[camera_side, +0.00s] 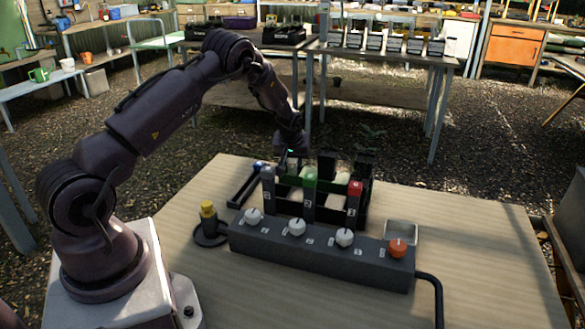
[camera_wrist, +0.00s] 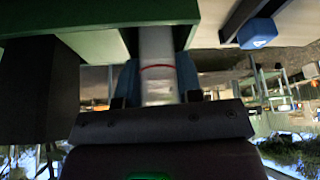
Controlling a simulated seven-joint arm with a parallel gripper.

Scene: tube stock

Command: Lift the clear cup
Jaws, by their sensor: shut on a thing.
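The clear cup (camera_wrist: 157,62) shows in the wrist view as a pale see-through cylinder with a thin red line around it. My gripper (camera_wrist: 158,88) is shut on it, with one finger on each side. In the side view my gripper (camera_side: 291,152) is low behind the dark rack, at its left part. There the rack's posts and my gripper hide the cup, and I cannot make it out clearly. I cannot tell whether the cup is clear of its support.
The rack's labelled posts, grey (camera_side: 268,190), green (camera_side: 309,195) and red-topped (camera_side: 355,205), stand close to my gripper. A grey box with knobs (camera_side: 320,258) lies in front. A yellow-topped piece (camera_side: 208,212) stands left; a shallow metal tray (camera_side: 401,232) lies right.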

